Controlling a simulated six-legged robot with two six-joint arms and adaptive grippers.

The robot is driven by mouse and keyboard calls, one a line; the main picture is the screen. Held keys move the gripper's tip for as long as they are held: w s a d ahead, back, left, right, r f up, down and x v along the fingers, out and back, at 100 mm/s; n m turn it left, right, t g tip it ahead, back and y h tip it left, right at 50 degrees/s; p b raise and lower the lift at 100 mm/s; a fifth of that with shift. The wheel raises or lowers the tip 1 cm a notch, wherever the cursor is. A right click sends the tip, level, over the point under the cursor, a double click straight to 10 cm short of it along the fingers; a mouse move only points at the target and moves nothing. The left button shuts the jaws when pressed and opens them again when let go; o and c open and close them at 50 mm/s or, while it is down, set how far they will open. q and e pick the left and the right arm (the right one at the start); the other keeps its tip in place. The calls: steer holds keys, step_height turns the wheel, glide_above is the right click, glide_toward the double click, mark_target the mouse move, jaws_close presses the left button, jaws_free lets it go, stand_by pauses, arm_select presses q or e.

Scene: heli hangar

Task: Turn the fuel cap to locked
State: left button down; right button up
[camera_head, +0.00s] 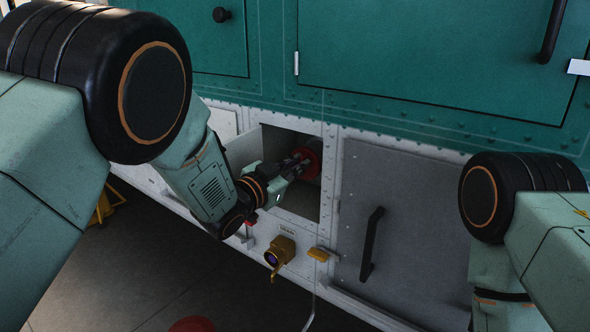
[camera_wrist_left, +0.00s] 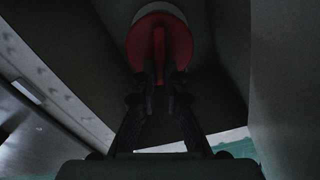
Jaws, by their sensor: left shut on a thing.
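The red fuel cap (camera_head: 311,163) sits inside a square recess in the helicopter's lower white side. My left gripper (camera_head: 297,161) reaches into the recess and is shut on the cap. In the left wrist view the cap (camera_wrist_left: 143,42) is a red disc with a raised bar across it, in front of a pale round collar (camera_wrist_left: 160,9). The fingers of the left gripper (camera_wrist_left: 160,85) close on the lower end of the bar. I cannot read any lock marking. My right arm shows at the right; its gripper is out of view.
An open flap (camera_head: 243,147) stands at the left of the recess (camera_head: 298,205). Below are a brass fitting (camera_head: 281,252) and a yellow latch (camera_head: 319,254). A grey door with a black handle (camera_head: 371,244) is to the right. Dark floor lies below left.

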arm_select(q)
steer(key=shift+r, duration=0.15)
steer(key=c, duration=1.4)
jaws_free()
steer(key=shift+c, duration=0.2)
steer(key=v, duration=1.2)
